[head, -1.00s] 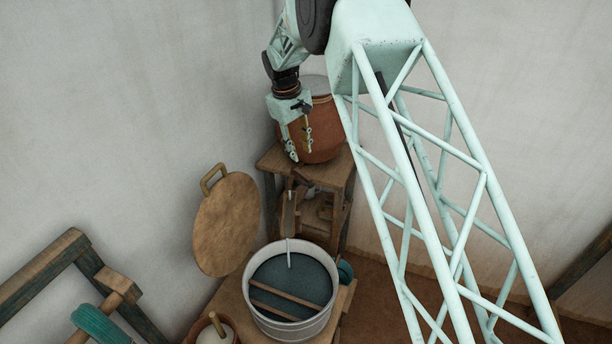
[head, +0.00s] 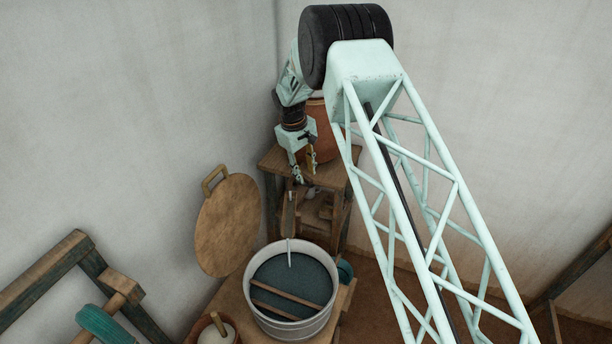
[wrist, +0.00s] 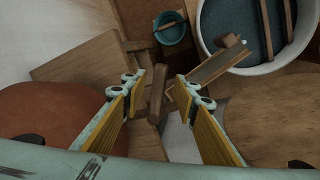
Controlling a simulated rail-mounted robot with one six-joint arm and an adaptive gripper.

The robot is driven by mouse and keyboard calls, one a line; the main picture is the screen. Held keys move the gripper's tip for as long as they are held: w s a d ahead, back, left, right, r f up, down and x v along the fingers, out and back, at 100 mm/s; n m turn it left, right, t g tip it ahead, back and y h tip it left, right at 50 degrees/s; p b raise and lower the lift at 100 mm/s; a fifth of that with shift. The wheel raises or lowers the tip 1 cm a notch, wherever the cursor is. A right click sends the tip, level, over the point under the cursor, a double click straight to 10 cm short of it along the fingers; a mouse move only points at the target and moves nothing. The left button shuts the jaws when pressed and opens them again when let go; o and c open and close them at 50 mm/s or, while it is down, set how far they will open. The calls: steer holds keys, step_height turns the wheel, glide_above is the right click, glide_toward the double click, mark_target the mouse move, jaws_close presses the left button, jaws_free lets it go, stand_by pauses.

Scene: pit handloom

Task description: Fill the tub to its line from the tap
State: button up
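The pale round tub (head: 325,322) stands on a wooden bench, holding dark water with two wooden slats across it; it also shows in the wrist view (wrist: 262,71). I cannot make out its line. A thin pale stream (head: 289,256) runs from the wooden spout (head: 287,215) into the tub. The spout also shows in the wrist view (wrist: 218,66). My gripper (head: 305,171) is open, pointing down in front of the clay pot (head: 325,146). In the wrist view, a wooden peg (wrist: 157,92), seemingly the tap handle, appears between and beyond the open fingers (wrist: 160,86), not gripped.
A wooden stand (head: 334,175) bears the pot. A round wooden lid (head: 228,222) with a handle leans on the wall left of the tub. A small pot (head: 203,327) stands at the bench's front left, and a teal bucket (head: 346,271) is right of the tub.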

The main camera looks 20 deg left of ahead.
steer(key=shift+w+d+f, duration=0.1)
steer(key=shift+w+f, duration=0.1)
steer(key=shift+f, duration=0.9)
jaws_close()
